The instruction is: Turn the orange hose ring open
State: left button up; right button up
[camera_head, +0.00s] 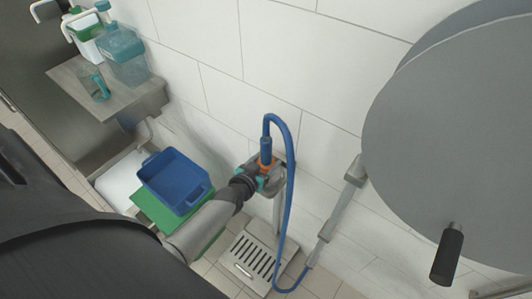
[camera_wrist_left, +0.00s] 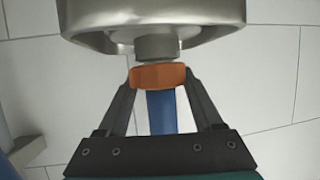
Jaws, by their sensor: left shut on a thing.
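The orange hose ring (camera_wrist_left: 158,77) sits between the fingertips of my left gripper (camera_wrist_left: 157,82) in the left wrist view. The fingers touch it from both sides. A blue hose (camera_wrist_left: 161,112) runs out of the ring between the fingers. A rounded steel body (camera_wrist_left: 150,14) with a short neck sits just above the ring in that view. In the head view, my left gripper (camera_head: 267,175) is at the hose connection by the wall, and only a little of the orange ring shows. How far the ring is turned cannot be told. My right gripper is not in view.
A blue crate (camera_head: 207,193) and a green one (camera_head: 148,207) stand left of my arm. A grated tray (camera_head: 238,250) is below the hose. A shelf (camera_head: 150,101) with bottles is at upper left. A large grey round panel (camera_head: 450,130) with a black handle (camera_head: 447,257) fills the right.

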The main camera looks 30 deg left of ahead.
pick_arm(q)
jog(key=shift+d+r+n+y+p, duration=0.1)
jog(key=shift+r+n+y+p, duration=0.1)
jog(key=shift+n+y+p, duration=0.75)
jog(key=shift+n+g+y+p, duration=0.4)
jog(key=shift+n+y, duration=0.15)
jog(key=shift+y, duration=0.2)
jog(key=shift+w, duration=0.1)
jog(key=o, duration=1.4)
jog(key=shift+f, duration=0.1)
jog(key=shift+c, duration=0.2)
jog(key=shift+s, duration=0.2)
jog(key=p+v, duration=1)
jog(key=v, duration=0.5)
